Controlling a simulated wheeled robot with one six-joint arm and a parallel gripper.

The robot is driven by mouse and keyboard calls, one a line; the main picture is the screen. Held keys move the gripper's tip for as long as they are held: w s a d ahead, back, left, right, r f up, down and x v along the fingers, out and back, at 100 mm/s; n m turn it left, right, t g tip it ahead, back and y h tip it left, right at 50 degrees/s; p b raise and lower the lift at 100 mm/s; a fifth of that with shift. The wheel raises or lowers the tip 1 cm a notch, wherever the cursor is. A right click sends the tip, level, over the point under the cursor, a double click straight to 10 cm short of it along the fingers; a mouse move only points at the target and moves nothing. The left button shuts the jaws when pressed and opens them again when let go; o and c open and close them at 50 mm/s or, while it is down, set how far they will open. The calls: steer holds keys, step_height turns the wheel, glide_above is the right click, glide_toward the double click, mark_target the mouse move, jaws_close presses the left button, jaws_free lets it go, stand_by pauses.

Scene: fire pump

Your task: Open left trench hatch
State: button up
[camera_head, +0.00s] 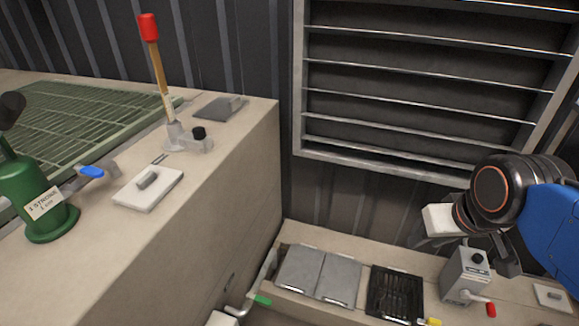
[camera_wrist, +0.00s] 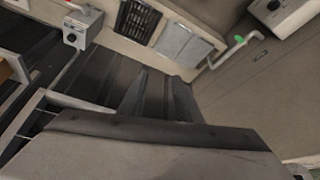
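Two flat grey hatch panels lie side by side in the low ledge in the head view, the left hatch (camera_head: 299,269) and the right hatch (camera_head: 339,279). Both look closed and flat. In the wrist view the pair is at the top, with the left hatch (camera_wrist: 194,51) beside the green-tipped lever and the right hatch (camera_wrist: 173,40) beside the dark grate. My gripper (camera_head: 473,250) is at the right of the head view, well to the right of the hatches and above the ledge. Its fingers (camera_wrist: 158,97) look spread apart and empty.
A black grate (camera_head: 395,294), a grey box with a red-tipped lever (camera_head: 465,276) and a green-tipped lever (camera_head: 262,300) flank the hatches. A taller counter (camera_head: 190,200) with a red-topped lever (camera_head: 155,65) and green cylinder (camera_head: 35,195) stands left. A louvred panel (camera_head: 420,90) is behind.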

steer(key=w+a+f+n+g+y, duration=0.1)
steer(key=w+a+f+n, duration=0.15)
steer(key=w, duration=0.25)
steer(key=w+a+f+n+g, duration=0.1)
steer(key=w+a+n, duration=0.15)
steer(key=w, duration=0.25)
steer(key=n+g, duration=0.5)
steer(key=n, duration=0.4)
glide_above(292, 287)
steer(key=w+d, duration=0.1)
steer(key=w, duration=0.3)
steer(key=w+d+f+x, duration=0.1)
steer(key=w+x, duration=0.2)
steer(key=x, duration=1.3)
steer(key=w+d+x, duration=0.2)
steer(key=w+x, duration=0.1)
steer(key=x, duration=3)
steer(key=shift+s+d+f, duration=0.1)
steer(key=shift+d, duration=0.1)
steer(key=shift+c, duration=0.3)
jaws_close()
